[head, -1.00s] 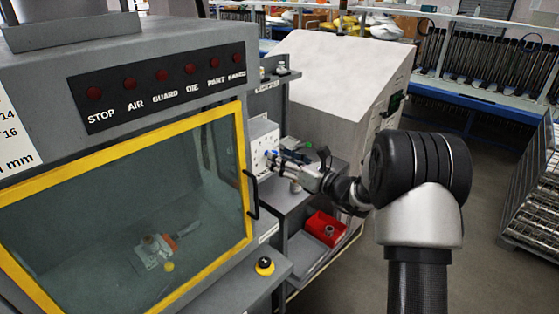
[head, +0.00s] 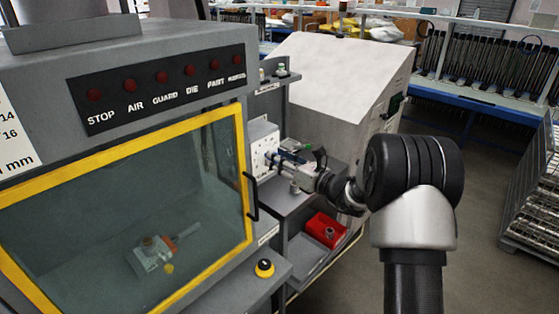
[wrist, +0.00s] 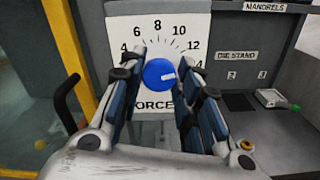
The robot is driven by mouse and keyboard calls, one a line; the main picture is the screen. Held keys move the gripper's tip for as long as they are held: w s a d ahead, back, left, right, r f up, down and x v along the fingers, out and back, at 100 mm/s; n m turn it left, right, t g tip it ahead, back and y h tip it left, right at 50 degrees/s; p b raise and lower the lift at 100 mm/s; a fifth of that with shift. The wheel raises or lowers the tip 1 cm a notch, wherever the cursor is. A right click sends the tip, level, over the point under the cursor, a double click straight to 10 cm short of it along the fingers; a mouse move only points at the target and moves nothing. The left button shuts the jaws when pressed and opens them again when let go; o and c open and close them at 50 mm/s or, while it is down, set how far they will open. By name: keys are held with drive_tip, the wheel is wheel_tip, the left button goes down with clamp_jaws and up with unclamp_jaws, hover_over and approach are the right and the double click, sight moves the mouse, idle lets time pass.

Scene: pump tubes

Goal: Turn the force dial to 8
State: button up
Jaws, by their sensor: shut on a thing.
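The blue force dial (wrist: 160,74) sits on a white scale plate (wrist: 128,22) in the wrist view, above the partly covered word FORCE. The 8 is at the top of the scale. The dial's white mark lies on its right side and points right and slightly down, well clockwise of the 8. My gripper (wrist: 160,84) has one finger on each side of the dial and is shut on it. The fingers hide the lower left and right numbers. In the head view my gripper (head: 278,160) reaches the white dial box (head: 262,136) from the right, and the dial is mostly hidden.
A yellow-framed guard window (head: 120,205) with a dark handle (head: 251,195) stands left of the dial box. A grey shelf labelled die stand (wrist: 255,120) is at the right. A red bin (head: 325,229) sits below my gripper.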

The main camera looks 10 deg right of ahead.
drive_tip(key=shift+c, duration=0.9)
drive_tip(key=shift+b, duration=0.35)
drive_tip(key=shift+s+a+f+n+b, duration=0.1)
drive_tip(key=shift+n+b, duration=2.6)
drive_tip(key=shift+n, duration=1)
drive_tip(key=shift+a+n+b, duration=0.1)
drive_tip(key=shift+n+b, duration=2.55)
drive_tip(key=shift+n, duration=1.05)
